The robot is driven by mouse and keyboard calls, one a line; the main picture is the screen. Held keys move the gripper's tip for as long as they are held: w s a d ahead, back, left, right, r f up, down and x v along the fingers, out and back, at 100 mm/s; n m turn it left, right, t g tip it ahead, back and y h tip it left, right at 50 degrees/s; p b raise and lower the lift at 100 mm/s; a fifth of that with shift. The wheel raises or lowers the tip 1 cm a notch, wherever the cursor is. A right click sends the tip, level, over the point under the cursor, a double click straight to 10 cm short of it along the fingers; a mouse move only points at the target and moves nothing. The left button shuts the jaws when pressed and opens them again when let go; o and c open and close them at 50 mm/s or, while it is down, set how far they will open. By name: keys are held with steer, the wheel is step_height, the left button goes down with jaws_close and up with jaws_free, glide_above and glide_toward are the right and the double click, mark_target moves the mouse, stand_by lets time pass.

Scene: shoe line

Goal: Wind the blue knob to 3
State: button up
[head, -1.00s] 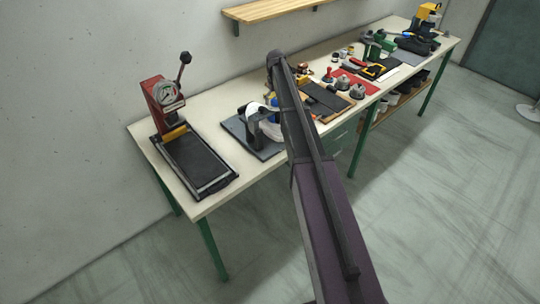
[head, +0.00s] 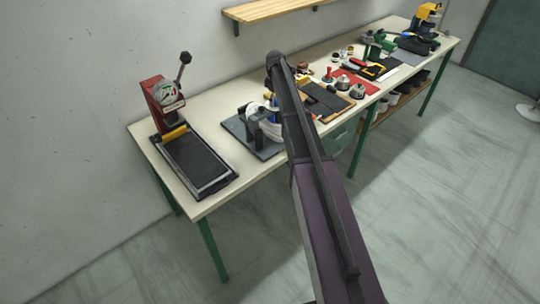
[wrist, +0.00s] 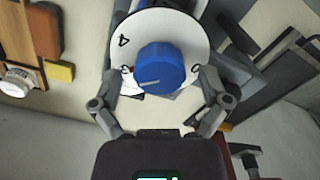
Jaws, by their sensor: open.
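The blue knob (wrist: 161,66) sits at the middle of a round white dial (wrist: 178,22) in the wrist view. A pale pointer line shows on the knob's face, and a "4" stands at the dial's upper left. Other dial marks are partly covered by my fingers; I cannot tell which number the line points to. My gripper (wrist: 158,84) is open, with one finger on each side of the knob's lower part. I cannot tell whether they touch it. In the head view the dial (head: 254,108) stands on a dark base plate (head: 238,130), partly hidden by my arm.
A red press with a gauge (head: 168,98) and a black tray (head: 197,161) stand left on the bench (head: 205,207). A red mat (head: 360,85) with several metal parts lies to the right. A wooden shelf (head: 275,10) hangs on the wall above.

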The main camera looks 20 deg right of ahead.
mark_target(275, 99)
steer(key=n, duration=0.4)
steer(key=shift+n, duration=0.3)
steer(key=shift+r, duration=0.25)
step_height(275, 99, up, 14)
steer(key=f+p, duration=0.1)
steer(key=p, duration=1.3)
steer(key=s+a+f+m+b, duration=0.3)
steer(key=s+f+m+b, duration=0.1)
steer(key=s, duration=0.6)
steer(key=s+a+f+m+b, duration=0.4)
steer(key=s+f+b, duration=0.1)
steer(key=s, duration=0.5)
steer(key=s+a+f+m+b, duration=0.3)
steer(key=s+a+f+b, duration=0.1)
steer(key=s, duration=0.6)
steer(key=shift+s+f+m+b, duration=0.15)
steer(key=shift+s+m+b, duration=0.05)
steer(key=shift+m+b, duration=0.2)
steer(key=s+a+f+m+b, duration=0.1)
steer(key=s+f+m+b, duration=0.2)
steer(key=s, duration=0.5)
steer(key=shift+a+f, duration=0.25)
steer(key=shift+a, duration=0.05)
